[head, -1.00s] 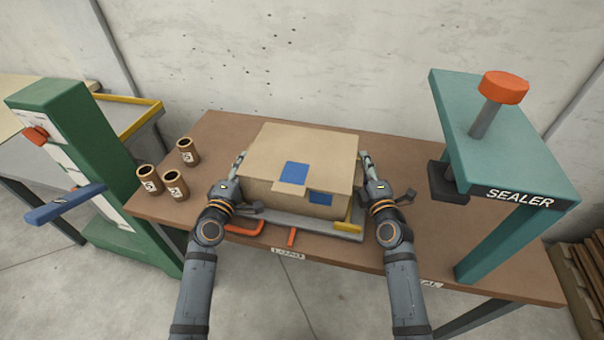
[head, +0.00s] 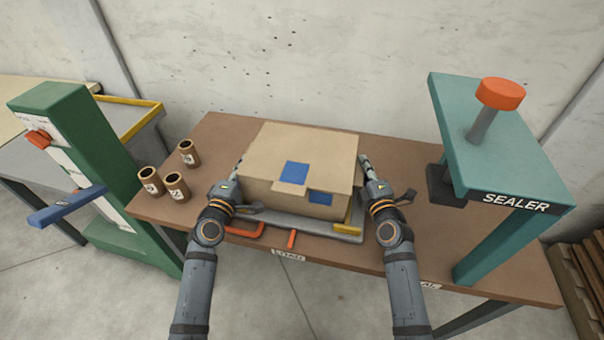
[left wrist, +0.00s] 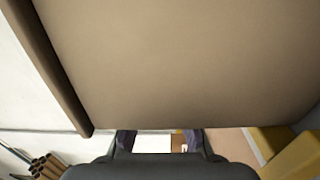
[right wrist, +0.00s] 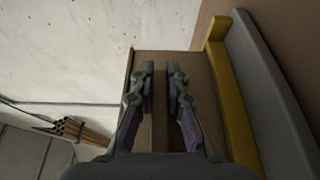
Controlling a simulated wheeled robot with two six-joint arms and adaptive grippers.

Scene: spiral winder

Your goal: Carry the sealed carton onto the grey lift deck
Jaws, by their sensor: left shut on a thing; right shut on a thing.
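The brown carton (head: 300,160), with blue patches on its top and front, sits in the middle of the brown table on or just over a grey plate (head: 345,236). My left gripper (head: 236,172) is shut on its left side, and my right gripper (head: 369,172) on its right side. In the right wrist view the fingers (right wrist: 160,75) stand against brown carton board. A grey deck (head: 60,158) with a yellow rail shows at the far left, partly hidden behind a green column.
The green column (head: 75,150) carries a blue lever (head: 65,206). Several brown tubes (head: 176,186) stand on the table left of the carton. The teal sealer (head: 500,150) stands at the right. An orange handle (head: 245,229) and yellow guide (head: 349,224) are by the plate.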

